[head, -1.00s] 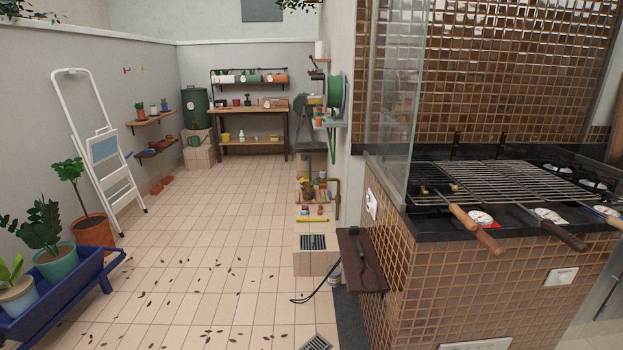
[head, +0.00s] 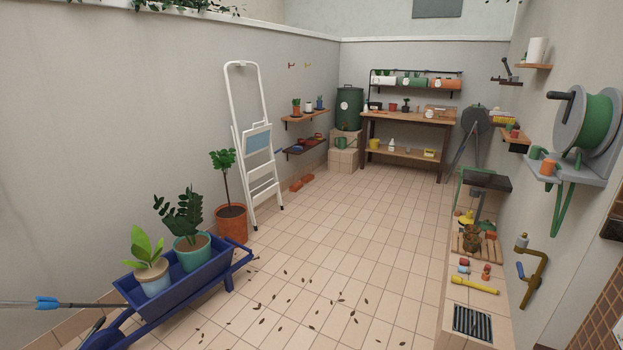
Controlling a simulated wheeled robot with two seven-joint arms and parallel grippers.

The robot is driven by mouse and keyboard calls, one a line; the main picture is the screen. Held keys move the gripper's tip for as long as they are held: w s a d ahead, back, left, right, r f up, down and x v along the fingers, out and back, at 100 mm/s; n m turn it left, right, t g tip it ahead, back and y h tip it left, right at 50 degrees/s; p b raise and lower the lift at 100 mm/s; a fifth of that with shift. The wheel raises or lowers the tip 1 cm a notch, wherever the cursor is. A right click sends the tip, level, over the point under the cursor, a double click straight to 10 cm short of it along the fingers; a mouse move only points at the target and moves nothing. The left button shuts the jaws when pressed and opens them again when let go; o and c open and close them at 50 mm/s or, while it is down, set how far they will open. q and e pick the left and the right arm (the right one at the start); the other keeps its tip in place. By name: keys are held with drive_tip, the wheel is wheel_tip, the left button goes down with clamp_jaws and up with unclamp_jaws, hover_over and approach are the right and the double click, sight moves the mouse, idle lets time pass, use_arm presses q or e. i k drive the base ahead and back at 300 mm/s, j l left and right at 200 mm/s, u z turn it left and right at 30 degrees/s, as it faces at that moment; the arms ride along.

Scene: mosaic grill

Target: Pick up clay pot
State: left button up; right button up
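Several pots could match the clay pot, and I cannot tell which one is meant. A large terracotta pot (head: 231,224) with a small tree stands on the floor left of the ladder. A small orange pot (head: 548,168) sits on the grey wall shelf at the right, under the hose reel. Another small orange pot (head: 296,113) with a plant is on the upper wooden wall shelf. Low terracotta pieces (head: 301,183) lie on the floor below the shelves. Neither of my grippers is in view.
A blue wheelbarrow (head: 180,300) with potted plants stands at the lower left. A white ladder (head: 262,190) leans on the left wall. A workbench (head: 410,119) stands at the back. A low ledge (head: 450,310) runs along the right. The tiled floor between is open, with scattered leaves.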

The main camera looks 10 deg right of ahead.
sight(471, 244)
drive_tip(key=i+z, duration=0.15)
drive_tip(key=i, duration=0.35)
drive_tip(key=i+j+z, duration=0.1)
drive_tip(key=i, duration=0.4)
drive_tip(key=i+j+z, duration=0.15)
drive_tip(key=i, duration=0.35)
drive_tip(key=i+j+z, duration=0.15)
drive_tip(key=i, duration=0.3)
drive_tip(key=i+l+z, duration=0.2)
drive_tip(key=i+z, duration=0.15)
drive_tip(key=i, duration=0.4)
drive_tip(key=i+z, duration=0.35)
drive_tip(key=i, duration=0.4)
drive_tip(key=i+j+z, duration=0.35)
drive_tip(key=i, duration=0.35)
drive_tip(key=i+l+z, duration=0.15)
drive_tip(key=i+z, duration=0.3)
drive_tip(key=i, duration=0.35)
drive_tip(key=i+j+z, duration=0.1)
drive_tip(key=i+z, duration=0.35)
drive_tip(key=i, duration=0.3)
